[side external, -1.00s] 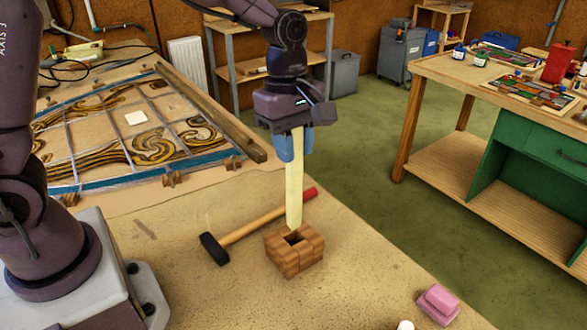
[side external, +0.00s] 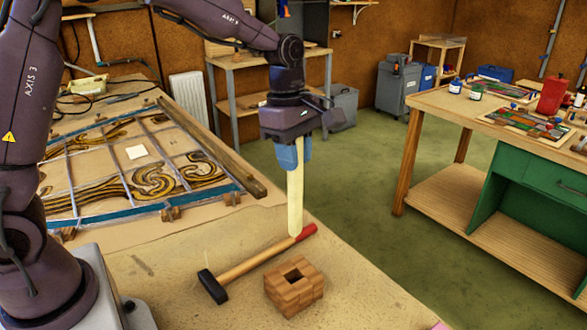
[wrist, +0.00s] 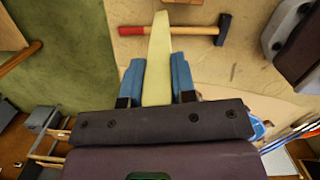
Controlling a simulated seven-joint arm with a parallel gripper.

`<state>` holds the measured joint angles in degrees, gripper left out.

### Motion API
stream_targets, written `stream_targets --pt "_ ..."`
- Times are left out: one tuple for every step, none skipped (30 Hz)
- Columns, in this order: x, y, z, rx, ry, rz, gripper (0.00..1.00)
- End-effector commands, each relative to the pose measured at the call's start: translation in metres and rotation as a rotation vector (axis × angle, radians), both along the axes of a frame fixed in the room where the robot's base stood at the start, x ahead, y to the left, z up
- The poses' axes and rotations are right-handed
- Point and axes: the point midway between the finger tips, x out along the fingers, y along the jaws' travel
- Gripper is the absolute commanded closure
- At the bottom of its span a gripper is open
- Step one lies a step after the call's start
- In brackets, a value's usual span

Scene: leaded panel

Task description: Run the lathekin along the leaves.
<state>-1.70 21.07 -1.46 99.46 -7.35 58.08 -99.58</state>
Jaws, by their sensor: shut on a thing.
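My gripper (side external: 292,155) is shut on the lathekin (side external: 295,205), a long pale yellow flat stick that hangs upright with its tip down. In the wrist view the lathekin (wrist: 157,58) stands out from between the blue fingers (wrist: 157,80). Its tip is clear of the wooden block holder (side external: 294,286), beyond it and above the hammer's red end. The leaded panel (side external: 135,185) lies on the bench at the left, with dark gold scrolling glass, lead lines and a blue border.
A hammer (side external: 255,262) with a black head and red handle end lies beside the block holder; the wrist view shows it too (wrist: 180,30). A wooden batten (side external: 212,148) borders the panel. A green-sided bench (side external: 480,110) stands at the right.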

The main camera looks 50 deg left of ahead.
Motion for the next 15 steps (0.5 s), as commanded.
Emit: stream_targets --pt "0.013 0.024 -0.003 0.002 0.001 0.089 1.00" --pt "0.020 0.038 -0.005 0.003 0.002 0.140 1.00" --pt "0.029 0.056 -0.007 0.003 0.001 0.209 1.00" --pt "0.034 0.070 -0.008 0.002 0.001 0.259 1.00" --pt "0.039 0.084 -0.010 0.003 0.001 0.308 1.00" --pt "0.045 0.103 -0.012 0.003 0.001 0.372 1.00" --pt "0.048 0.118 -0.014 0.003 0.001 0.421 1.00" --pt "0.052 0.133 -0.016 0.003 0.001 0.467 1.00" --pt "0.055 0.153 -0.019 0.004 0.001 0.530 1.00" --pt "0.057 0.167 -0.021 0.003 0.001 0.575 1.00" --pt "0.058 0.182 -0.023 0.003 0.001 0.622 1.00" --pt "0.059 0.202 -0.027 0.004 0.001 0.679 1.00" --pt "0.059 0.217 -0.029 0.004 0.002 0.724 1.00" --pt "0.058 0.231 -0.031 0.004 0.002 0.766 1.00" --pt "0.057 0.250 -0.034 0.004 0.002 0.820 1.00"
